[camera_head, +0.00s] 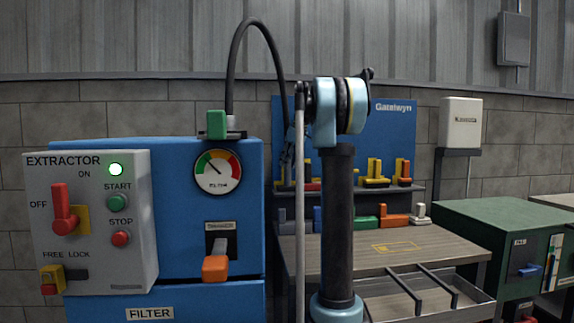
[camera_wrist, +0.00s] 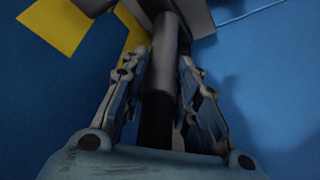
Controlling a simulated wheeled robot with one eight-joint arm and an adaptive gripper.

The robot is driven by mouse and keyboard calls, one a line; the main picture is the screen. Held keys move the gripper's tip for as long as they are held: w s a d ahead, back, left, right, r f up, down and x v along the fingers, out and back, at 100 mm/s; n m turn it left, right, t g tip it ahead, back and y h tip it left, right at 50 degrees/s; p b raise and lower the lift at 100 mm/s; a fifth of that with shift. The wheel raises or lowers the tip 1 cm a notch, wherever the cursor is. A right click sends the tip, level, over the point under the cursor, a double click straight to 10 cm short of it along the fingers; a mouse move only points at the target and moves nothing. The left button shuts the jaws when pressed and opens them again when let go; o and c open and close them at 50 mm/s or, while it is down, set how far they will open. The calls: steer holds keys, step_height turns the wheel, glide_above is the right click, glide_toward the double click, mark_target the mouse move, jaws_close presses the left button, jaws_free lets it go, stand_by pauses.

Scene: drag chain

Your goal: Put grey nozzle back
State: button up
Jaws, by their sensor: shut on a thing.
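My gripper (camera_wrist: 160,62) is shut on a grey tube-shaped piece (camera_wrist: 164,78), which looks like the grey nozzle. The piece stands between both fingers in the wrist view, with a wider dark grey part (camera_wrist: 188,14) at its far end and a black section near the palm. In the head view my gripper (camera_head: 287,160) is mostly hidden at the left of my arm, in front of the blue board (camera_head: 345,125) marked Gatelwyn. A black hose (camera_head: 257,24) arches from the blue extractor top toward it. A yellow part (camera_wrist: 65,22) shows close by in the wrist view.
The blue extractor (camera_head: 180,165) with its control box (camera_head: 90,220) stands at left. Shelves under the board hold yellow and red pieces (camera_head: 375,172), a green piece (camera_head: 364,222), an orange piece (camera_head: 395,219) and a white piece (camera_head: 419,213). A green cabinet (camera_head: 495,222) stands right.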

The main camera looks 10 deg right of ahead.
steer(key=o, duration=0.8)
steer(key=shift+r, duration=0.1)
steer(key=v, duration=1.2)
